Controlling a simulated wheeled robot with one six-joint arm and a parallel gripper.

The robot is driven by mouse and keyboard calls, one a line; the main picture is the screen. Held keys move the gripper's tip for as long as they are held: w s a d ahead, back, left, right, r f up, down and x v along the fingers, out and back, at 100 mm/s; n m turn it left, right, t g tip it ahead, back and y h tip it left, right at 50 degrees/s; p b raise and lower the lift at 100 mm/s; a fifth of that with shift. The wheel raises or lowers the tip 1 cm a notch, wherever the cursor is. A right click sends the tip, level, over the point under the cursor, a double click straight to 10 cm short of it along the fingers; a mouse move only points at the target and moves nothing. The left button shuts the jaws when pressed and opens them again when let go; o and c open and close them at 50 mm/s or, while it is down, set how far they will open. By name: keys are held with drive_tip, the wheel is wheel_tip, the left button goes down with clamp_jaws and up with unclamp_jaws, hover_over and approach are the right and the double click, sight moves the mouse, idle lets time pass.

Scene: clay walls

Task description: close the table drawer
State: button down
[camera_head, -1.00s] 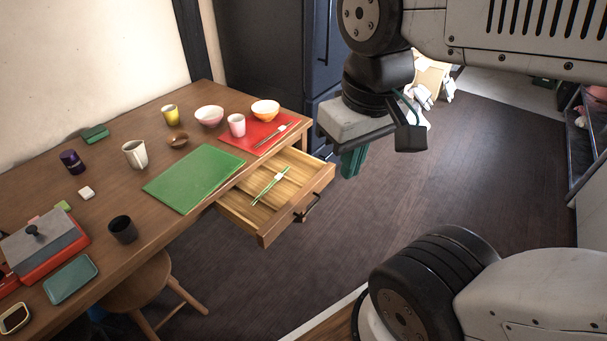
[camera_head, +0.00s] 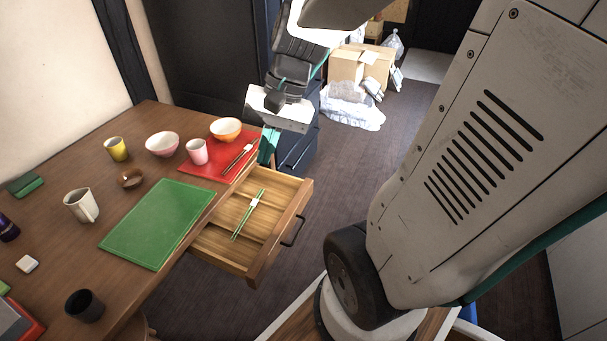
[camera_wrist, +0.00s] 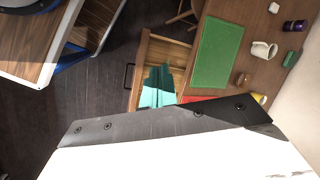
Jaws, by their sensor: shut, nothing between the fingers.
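The table drawer (camera_head: 281,237) is pulled out from the side of the wooden table (camera_head: 105,246). It holds green chopsticks (camera_head: 246,218) with a white band. The drawer's dark handle (camera_head: 294,231) is on its front panel. My gripper (camera_head: 267,146) has teal fingers, shut and empty. In the head view it is behind the drawer's far end, near the table corner. In the wrist view the gripper (camera_wrist: 158,86) overlaps the open drawer (camera_wrist: 141,65). I cannot tell whether it touches the drawer.
A green mat (camera_head: 158,222) and a red mat (camera_head: 217,160) lie on the table with bowls and cups. A dark cabinet (camera_head: 205,62) stands behind. Cardboard boxes (camera_head: 361,66) and bags are on the floor at the back.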

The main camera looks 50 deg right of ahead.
drive_tip(key=w+d+f+m+t+y, duration=0.2)
drive_tip(key=w+d+f+m+t, duration=0.25)
drive_tip(key=d+f+m, duration=0.8)
drive_tip(key=s+d+f+m+t+h, duration=0.1)
drive_tip(key=s+d+f+m+h, duration=0.15)
drive_tip(key=d+f+m, duration=0.55)
drive_tip(key=s+d+f+m+t+h, duration=0.1)
drive_tip(key=s+d+f+m+t, duration=0.2)
drive_tip(key=d+f, duration=0.45)
drive_tip(key=g, duration=0.1)
approach(311, 187)
wheel_tip(311, 187, down, 3)
drive_tip(key=w, duration=0.1)
drive_tip(key=w+a+f, duration=0.1)
drive_tip(key=shift+w+a, duration=0.1)
drive_tip(key=shift+w, duration=0.3)
drive_tip(key=shift+w+a, duration=0.15)
drive_tip(key=shift+w, duration=0.4)
